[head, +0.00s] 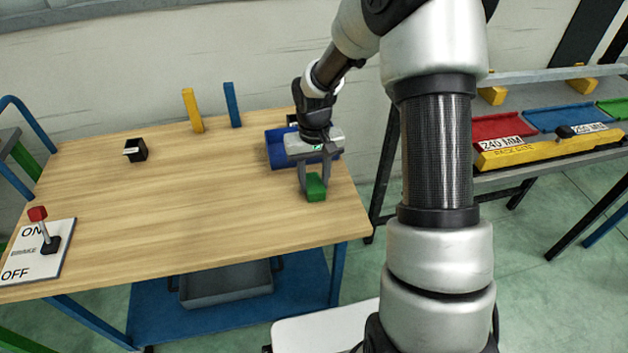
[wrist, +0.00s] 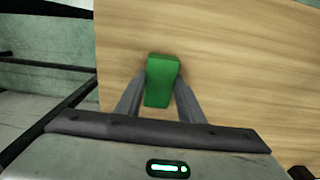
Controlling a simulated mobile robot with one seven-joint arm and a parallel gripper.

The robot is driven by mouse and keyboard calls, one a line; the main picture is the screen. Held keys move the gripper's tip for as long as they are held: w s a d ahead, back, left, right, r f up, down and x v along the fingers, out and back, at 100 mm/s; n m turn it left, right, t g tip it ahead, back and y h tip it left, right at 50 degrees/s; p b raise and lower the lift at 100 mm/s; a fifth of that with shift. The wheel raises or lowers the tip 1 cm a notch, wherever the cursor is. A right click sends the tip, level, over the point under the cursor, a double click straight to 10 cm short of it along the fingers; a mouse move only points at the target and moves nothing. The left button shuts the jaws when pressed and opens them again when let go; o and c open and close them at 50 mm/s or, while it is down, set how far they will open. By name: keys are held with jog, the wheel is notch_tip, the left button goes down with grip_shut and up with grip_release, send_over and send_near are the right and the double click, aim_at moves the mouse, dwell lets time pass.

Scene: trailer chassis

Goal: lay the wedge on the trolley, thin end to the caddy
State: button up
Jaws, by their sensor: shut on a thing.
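My gripper (head: 313,176) is shut on a green wedge (head: 316,191) over the right front part of the wooden top (head: 200,205), which has a blue frame and appears to be the trolley. The wedge (wrist: 162,80) also shows between my fingers in the wrist view. I cannot tell whether it touches the top or hangs just above it, nor which end is thin. A blue open bin (head: 277,152), perhaps the caddy, stands just behind my gripper and is partly hidden by it.
A small black box (head: 136,150), a yellow block (head: 192,110) and a blue block (head: 232,104) stand on the top. A brake panel (head: 40,255) with a red-knobbed lever lies at the left. The middle of the top is clear. A rack (head: 520,155) with coloured trays stands at the right.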

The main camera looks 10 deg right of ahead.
jog(key=shift+r, duration=0.1)
jog(key=shift+f, duration=0.2)
jog(key=o, duration=1.1)
